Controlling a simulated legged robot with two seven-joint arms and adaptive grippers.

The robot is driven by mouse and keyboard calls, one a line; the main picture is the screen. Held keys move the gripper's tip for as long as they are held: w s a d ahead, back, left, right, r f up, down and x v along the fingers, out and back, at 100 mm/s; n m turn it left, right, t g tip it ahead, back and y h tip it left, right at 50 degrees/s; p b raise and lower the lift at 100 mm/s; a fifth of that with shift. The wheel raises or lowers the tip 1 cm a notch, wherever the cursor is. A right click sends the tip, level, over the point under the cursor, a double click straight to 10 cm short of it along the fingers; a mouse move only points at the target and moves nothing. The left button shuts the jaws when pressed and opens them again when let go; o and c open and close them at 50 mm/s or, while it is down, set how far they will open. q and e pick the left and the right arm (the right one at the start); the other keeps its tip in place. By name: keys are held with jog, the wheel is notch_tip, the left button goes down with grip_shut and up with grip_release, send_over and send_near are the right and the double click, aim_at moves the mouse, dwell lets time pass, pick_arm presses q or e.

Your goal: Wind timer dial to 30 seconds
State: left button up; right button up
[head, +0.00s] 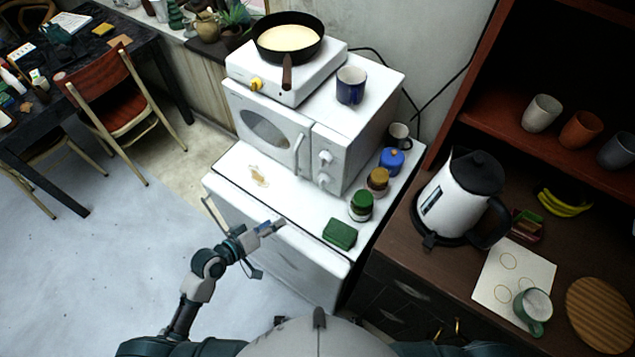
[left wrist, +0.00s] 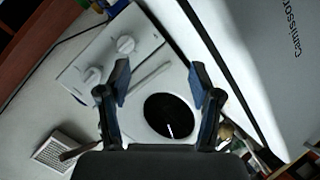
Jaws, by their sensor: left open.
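The white microwave (head: 360,135) stands on a white cabinet, with two round dials on its front panel. The upper dial (head: 325,157) and lower dial (head: 323,179) also show in the left wrist view as two knobs (left wrist: 125,44) and (left wrist: 92,75). I cannot read any markings, or tell which one is the timer. My left gripper (head: 268,228) is near the cabinet's front edge, below and in front of the microwave, apart from the dials. In the left wrist view, its fingers (left wrist: 160,76) are spread and empty. My right gripper is out of view.
A hot plate with a pan (head: 289,38) and a blue mug (head: 350,86) sit on the microwave. Its door handle (head: 298,155) sticks out left of the dials. Jars (head: 361,205) and a green sponge (head: 340,233) stand at right. A kettle (head: 460,195) is farther right.

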pick_arm(q)
notch_tip(320, 180, up, 5)
jog(key=w+d+h, duration=0.1)
jog(key=h, duration=0.1)
send_near(320, 184)
jog(key=shift+n+t, duration=0.3)
jog(key=shift+t, duration=0.1)
jog(key=x, duration=0.8)
jog(key=shift+w+d+f, duration=0.15)
jog(key=shift+d+f, duration=0.2)
jog(key=shift+f, duration=0.05)
jog(key=shift+w+d+f, duration=0.15)
jog(key=shift+w+d, duration=0.1)
jog(key=shift+w, duration=0.1)
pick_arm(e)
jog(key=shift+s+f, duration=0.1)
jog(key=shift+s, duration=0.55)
pick_arm(q)
jog(key=shift+p, duration=0.3)
jog(key=c, duration=1.1)
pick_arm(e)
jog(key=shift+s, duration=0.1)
